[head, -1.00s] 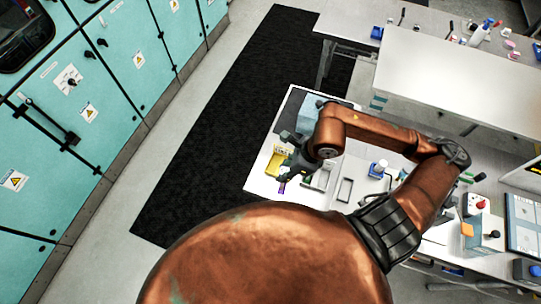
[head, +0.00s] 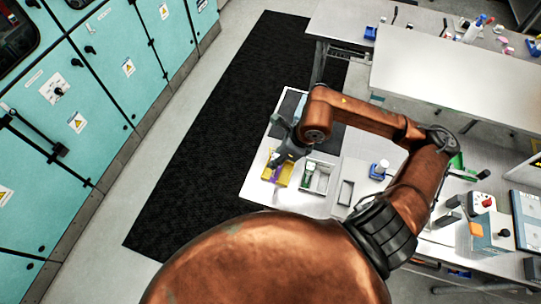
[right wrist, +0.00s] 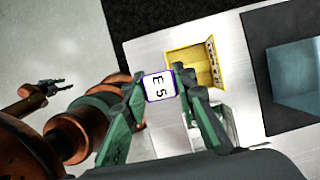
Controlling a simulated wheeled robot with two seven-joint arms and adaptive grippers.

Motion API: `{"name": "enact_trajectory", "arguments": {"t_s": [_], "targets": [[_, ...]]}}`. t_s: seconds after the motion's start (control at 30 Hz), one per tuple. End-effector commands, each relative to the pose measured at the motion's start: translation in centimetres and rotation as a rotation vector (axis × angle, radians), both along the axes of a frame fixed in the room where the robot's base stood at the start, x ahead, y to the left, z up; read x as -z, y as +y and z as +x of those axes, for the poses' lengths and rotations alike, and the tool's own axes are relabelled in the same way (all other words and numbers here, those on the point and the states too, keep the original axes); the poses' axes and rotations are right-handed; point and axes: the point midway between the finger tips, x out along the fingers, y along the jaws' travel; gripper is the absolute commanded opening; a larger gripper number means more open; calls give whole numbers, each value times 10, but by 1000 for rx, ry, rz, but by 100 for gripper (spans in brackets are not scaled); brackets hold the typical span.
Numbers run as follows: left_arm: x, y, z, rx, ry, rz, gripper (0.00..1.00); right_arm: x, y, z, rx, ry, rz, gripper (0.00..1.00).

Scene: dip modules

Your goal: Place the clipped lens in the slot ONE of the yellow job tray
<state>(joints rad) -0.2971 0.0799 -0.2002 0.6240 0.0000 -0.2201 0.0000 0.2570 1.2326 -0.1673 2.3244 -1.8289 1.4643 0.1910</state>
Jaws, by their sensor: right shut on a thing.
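My right gripper (right wrist: 170,90) is shut on the clipped lens (right wrist: 159,87), a white square face marked "E 5" with a purple rim. The yellow job tray (right wrist: 183,57) lies just beyond it on the pale bench in the right wrist view. In the head view my right gripper (head: 279,160) is at the yellow tray (head: 289,178), with purple showing there. I cannot tell whether the lens touches the tray. The slot labels are not readable. What looks like my left gripper (right wrist: 45,88) shows small at the left of the right wrist view, its jaws unclear.
A grey box with a green-and-white item (head: 317,178) stands right of the tray. A blue-grey block (right wrist: 300,75) sits on a dark mat beyond the tray.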

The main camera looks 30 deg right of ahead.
Motion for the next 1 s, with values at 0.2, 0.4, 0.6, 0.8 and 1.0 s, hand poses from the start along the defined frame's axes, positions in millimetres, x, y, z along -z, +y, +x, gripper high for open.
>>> {"name": "enact_trajectory", "arguments": {"t_s": [0.2,0.4,0.6,0.8,1.0], "targets": [[-13,0,-1,0,0,0,40,33,-10,38,3,5,3,0],[-17,0,-3,-1,3,0,40,58,-16,58,1,2,1,0],[-19,0,-5,-1,5,1,40,68,-18,66,0,2,2,0],[-33,1,-4,-1,5,1,40,93,-18,66,-1,4,2,0],[-32,0,-4,-1,5,1,40,100,-19,67,-1,0,0,0]]}}
